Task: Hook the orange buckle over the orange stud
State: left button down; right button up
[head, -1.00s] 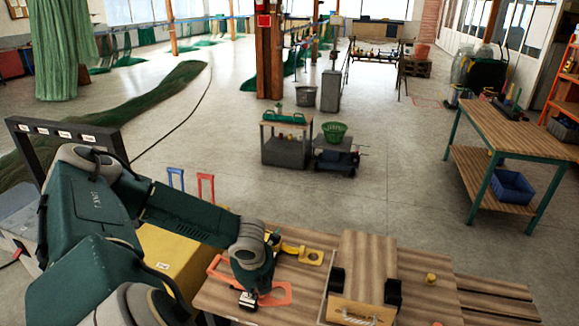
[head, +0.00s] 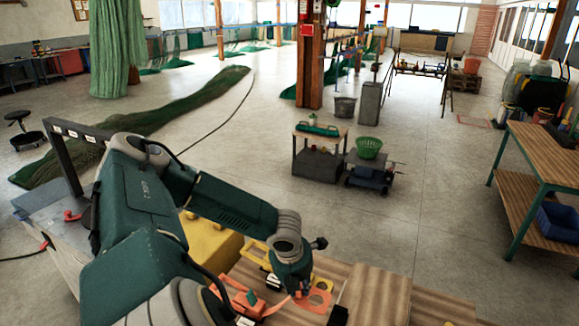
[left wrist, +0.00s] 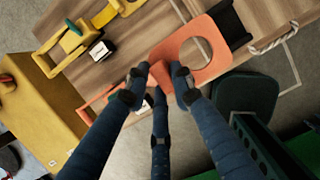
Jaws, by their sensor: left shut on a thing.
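My left gripper (left wrist: 160,78) is shut on a raised orange part that I take for the orange buckle; in the head view the gripper (head: 298,294) is low, over the wooden bench. In the left wrist view an orange plate (left wrist: 216,70) with a round hole adjoins the grip; it also shows in the head view (head: 327,289). I cannot pick out the orange stud for sure. My right gripper is not in view.
A similar yellow latch (left wrist: 45,57) lies on the bench, with a small black block with a white label (left wrist: 97,52) beside it. A yellow box (head: 208,238) stands left of the bench. A white rope handle (left wrist: 270,42) is at right.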

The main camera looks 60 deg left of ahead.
aim_at(321, 292)
pick_arm(q)
jog(key=w+d, duration=0.4)
jog(key=d, duration=0.1)
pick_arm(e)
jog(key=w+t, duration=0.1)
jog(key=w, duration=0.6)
pick_arm(q)
jog(key=w+d, duration=0.1)
jog(key=d, duration=0.1)
jog(key=w+d, duration=0.2)
jog(key=shift+d, duration=0.25)
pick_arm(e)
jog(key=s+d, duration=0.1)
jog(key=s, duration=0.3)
pick_arm(q)
jog(key=w+d, duration=0.8)
jog(key=d, duration=0.4)
jog(key=w+d, duration=0.8)
jog(key=d, duration=0.4)
notch_tip(321, 292, down, 15)
jog(key=b, duration=1.3)
jog(key=shift+s+a, duration=0.15)
jog(key=shift+f+b, duration=1.2)
jog(key=shift+f, duration=1.4)
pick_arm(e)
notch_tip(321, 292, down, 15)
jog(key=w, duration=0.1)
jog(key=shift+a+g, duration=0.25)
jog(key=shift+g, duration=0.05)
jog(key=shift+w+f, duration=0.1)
